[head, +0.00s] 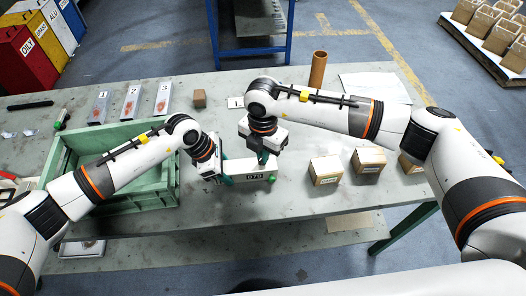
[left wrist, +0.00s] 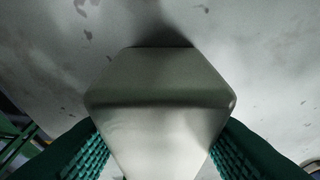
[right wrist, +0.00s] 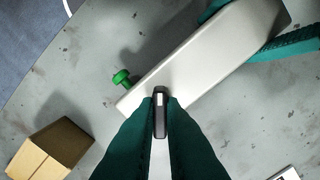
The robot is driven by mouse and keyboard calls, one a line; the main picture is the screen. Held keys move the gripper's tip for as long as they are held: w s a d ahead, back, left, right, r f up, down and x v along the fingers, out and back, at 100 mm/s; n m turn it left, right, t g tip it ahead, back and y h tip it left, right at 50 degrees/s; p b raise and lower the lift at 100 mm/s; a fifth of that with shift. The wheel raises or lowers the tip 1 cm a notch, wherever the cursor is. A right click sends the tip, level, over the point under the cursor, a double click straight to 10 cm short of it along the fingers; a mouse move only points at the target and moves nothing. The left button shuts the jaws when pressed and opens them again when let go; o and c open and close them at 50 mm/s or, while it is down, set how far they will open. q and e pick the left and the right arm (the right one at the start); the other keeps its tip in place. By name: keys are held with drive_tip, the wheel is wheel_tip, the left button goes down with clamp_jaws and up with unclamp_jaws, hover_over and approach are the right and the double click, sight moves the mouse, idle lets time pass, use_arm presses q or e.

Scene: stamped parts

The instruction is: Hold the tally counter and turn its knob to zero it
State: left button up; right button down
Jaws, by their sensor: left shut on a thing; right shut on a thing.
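The tally counter (head: 245,167) is a long pale block above the grey table, its display reading about 075 or 079. My left gripper (head: 222,173) is shut on its left end; in the left wrist view the green fingers grip both sides of the counter (left wrist: 160,105). The green knob (right wrist: 121,77) sticks out from the other end of the counter (right wrist: 205,55) in the right wrist view. My right gripper (right wrist: 160,112) is above the counter, shut on a small dark grey metal piece (right wrist: 160,125), apart from the knob. Whether that piece is fixed to the counter is unclear.
A green crate (head: 160,200) stands left of the counter. Cardboard boxes (head: 325,170) stand to the right. A brown tube (head: 318,70), a small brown block (head: 199,98) and numbered plates (head: 132,101) are behind. The table's front edge is close to the counter.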

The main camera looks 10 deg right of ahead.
drive_tip(key=m, duration=0.4)
drive_tip(key=shift+m, duration=2.9)
drive_tip(key=c, duration=1.5)
unclamp_jaws()
wheel_tip(320, 180, up, 12)
